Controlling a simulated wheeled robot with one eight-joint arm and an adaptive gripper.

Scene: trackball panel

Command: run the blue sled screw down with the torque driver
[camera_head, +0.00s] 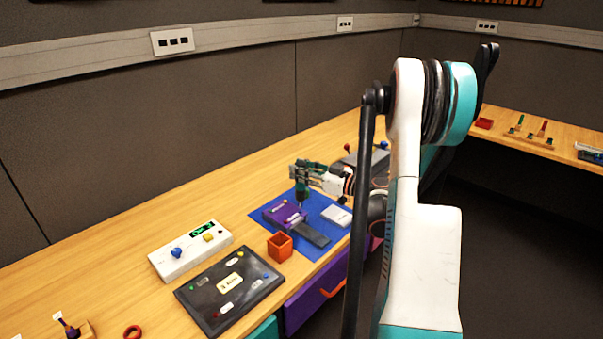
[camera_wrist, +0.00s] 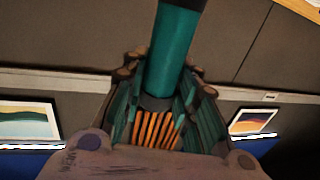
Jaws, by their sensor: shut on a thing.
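My gripper (camera_head: 308,175) is shut on the torque driver (camera_head: 301,190), which has a dark teal body and points down. In the wrist view, the driver's teal handle (camera_wrist: 174,50) stands between the two fingers. The driver is roughly upright, with its lower end over or at the right end of a purple unit (camera_head: 279,215). The purple unit lies on a blue mat (camera_head: 318,201). I cannot tell whether the tip touches it. The blue sled screw is too small or hidden to make out.
A dark grey bar (camera_head: 308,234) and a white block (camera_head: 336,216) lie by the purple unit. An orange-red open box (camera_head: 280,247), a black panel (camera_head: 229,290) and a white control box (camera_head: 190,250) stand to the left. A grey device (camera_head: 367,160) stands behind my arm.

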